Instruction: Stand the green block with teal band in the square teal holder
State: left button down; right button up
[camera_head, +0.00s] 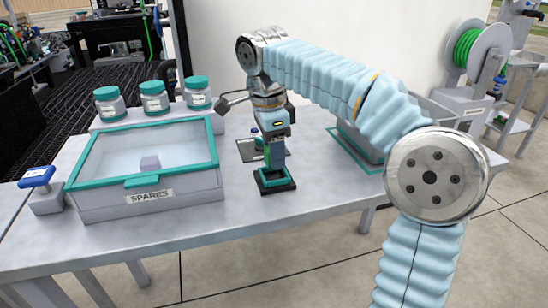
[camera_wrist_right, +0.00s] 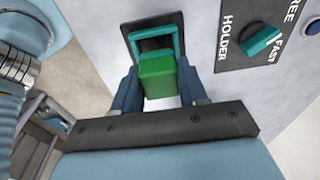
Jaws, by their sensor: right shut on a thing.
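The green block (camera_wrist_right: 156,78) is between the two blue fingers of my right gripper (camera_wrist_right: 160,88), which is shut on it. I cannot tell whether the block's lower end is inside the holder. My left gripper is not in view.
A SPARES case (camera_head: 150,205) with a teal-framed clear lid stands left of the holder. Several teal-lidded jars (camera_head: 153,98) stand behind it. A teal knob (camera_wrist_right: 263,41) marked FREE and FAST sits beside the holder. A grey bin (camera_head: 358,145) is at right.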

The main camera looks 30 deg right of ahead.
jog(key=shift+f, duration=0.65)
jog(key=shift+f, duration=0.1)
jog(key=shift+f+b, duration=0.35)
jog(key=shift+f, duration=0.2)
jog(key=o, duration=1.1)
jog(key=shift+c, duration=0.2)
jog(key=r+p, duration=0.1)
jog(key=r, duration=0.3)
jog(key=a+r+p, duration=0.1)
jog(key=r+p, duration=0.1)
jog(key=r, duration=0.2)
jog(key=r+p, duration=0.1)
jog(key=r, duration=0.3)
jog(key=shift+a+r, duration=0.15)
jog(key=shift+r, duration=0.25)
jog(key=shift+s+r, duration=0.1)
jog(key=shift+r, duration=0.15)
